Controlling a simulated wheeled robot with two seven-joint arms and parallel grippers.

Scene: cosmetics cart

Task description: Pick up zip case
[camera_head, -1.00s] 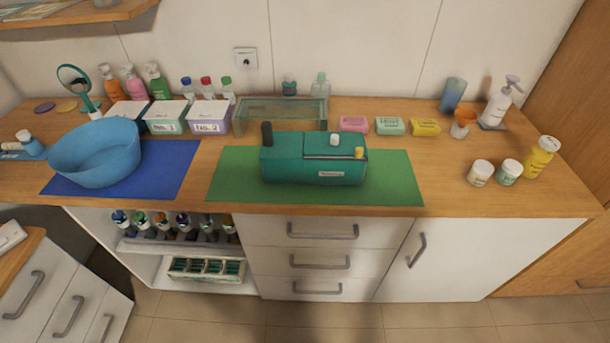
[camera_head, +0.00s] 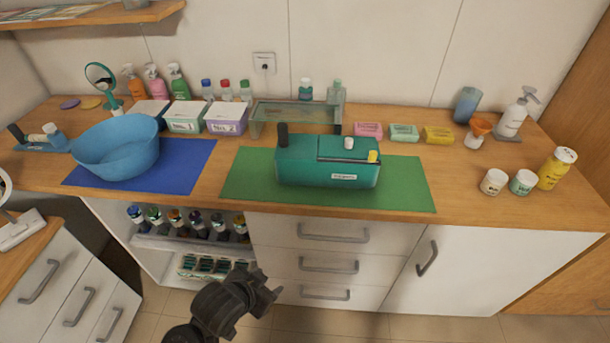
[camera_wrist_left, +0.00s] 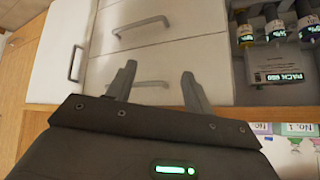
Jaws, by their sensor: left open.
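A teal case (camera_head: 300,172), which I take to be the zip case, sits on the green mat (camera_head: 405,192) in the middle of the counter. A dark cylinder, a white-capped item and a yellow-capped item stick up from its top. My left gripper (camera_head: 262,287) is in front of the drawers, below the counter edge and apart from the case. In the left wrist view its two fingers (camera_wrist_left: 158,76) are spread with nothing between them. The case is not clearly seen in that view. My right gripper is not in view.
A blue bowl (camera_head: 115,150) stands on a blue mat (camera_head: 190,165) left of the case. A glass box (camera_head: 295,118) and colored soaps (camera_head: 404,132) are behind it. Jars (camera_head: 493,182) stand on the right. The counter edge and drawer handles (camera_head: 333,232) are near my left gripper.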

